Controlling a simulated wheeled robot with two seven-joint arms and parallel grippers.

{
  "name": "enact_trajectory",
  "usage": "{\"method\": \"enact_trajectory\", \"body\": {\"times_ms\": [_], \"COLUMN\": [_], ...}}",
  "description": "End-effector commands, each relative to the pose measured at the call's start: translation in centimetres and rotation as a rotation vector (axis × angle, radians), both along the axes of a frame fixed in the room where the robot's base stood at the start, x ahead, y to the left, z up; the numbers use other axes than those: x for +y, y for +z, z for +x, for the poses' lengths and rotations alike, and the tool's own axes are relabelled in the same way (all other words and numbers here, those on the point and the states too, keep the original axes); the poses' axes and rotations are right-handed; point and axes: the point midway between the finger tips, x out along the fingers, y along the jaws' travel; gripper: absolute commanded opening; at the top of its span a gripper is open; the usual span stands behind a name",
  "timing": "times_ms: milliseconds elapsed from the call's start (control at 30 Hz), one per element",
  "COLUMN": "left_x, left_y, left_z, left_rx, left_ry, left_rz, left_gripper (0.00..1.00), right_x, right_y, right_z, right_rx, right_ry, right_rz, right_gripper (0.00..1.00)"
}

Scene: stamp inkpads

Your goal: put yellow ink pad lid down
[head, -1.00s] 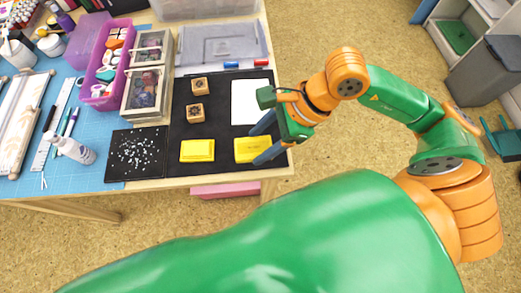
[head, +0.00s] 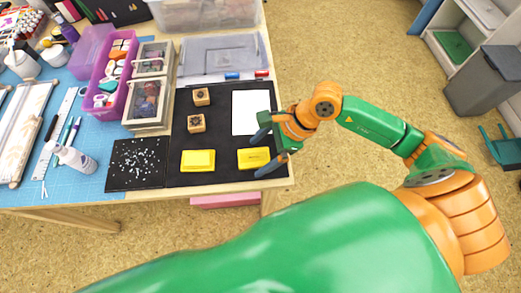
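Two yellow ink pad pieces lie on the black mat (head: 216,178) near the table's front edge in the head view. The left yellow piece (head: 198,160) is a flat block with a raised top. The right yellow piece (head: 253,158) lies flat on the mat near its right edge; I cannot tell for sure which one is the lid. My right gripper (head: 261,153) is open, its two blue-grey fingers spread apart, just at the right end of the right yellow piece. I cannot tell whether the fingers touch it. My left gripper is not in view.
Two wooden stamps (head: 196,123) and a white sheet (head: 251,112) lie behind the yellow pieces. A black speckled board (head: 137,163) is to the left. A wooden box (head: 147,106) and purple bin (head: 110,74) stand further back. Bare mat lies between the yellow pieces.

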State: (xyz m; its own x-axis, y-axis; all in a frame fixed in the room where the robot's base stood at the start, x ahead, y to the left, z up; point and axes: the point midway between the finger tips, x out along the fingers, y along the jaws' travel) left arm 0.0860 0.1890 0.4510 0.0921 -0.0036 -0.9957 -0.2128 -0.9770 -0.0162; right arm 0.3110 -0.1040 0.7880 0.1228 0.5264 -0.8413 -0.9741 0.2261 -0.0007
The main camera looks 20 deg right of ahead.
Motion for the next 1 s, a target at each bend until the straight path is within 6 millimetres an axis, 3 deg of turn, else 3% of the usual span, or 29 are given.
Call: {"method": "enact_trajectory", "body": {"times_ms": [333,700,1000], "left_x": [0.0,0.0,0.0], "left_y": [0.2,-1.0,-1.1], "left_z": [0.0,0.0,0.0], "left_rx": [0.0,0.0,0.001], "left_ry": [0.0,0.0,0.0], "left_rz": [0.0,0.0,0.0], "left_gripper": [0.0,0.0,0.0], "right_x": [-0.6,-5.5,-6.3], "right_y": [0.9,8.7,10.4], "right_z": [0.0,-1.2,-1.5], "right_rx": [-0.002,-0.004,0.0], "right_ry": [-0.002,-0.003,0.0], "right_rz": [-0.003,-0.005,0.0], "right_gripper": [0.95,0.95,0.95]}}
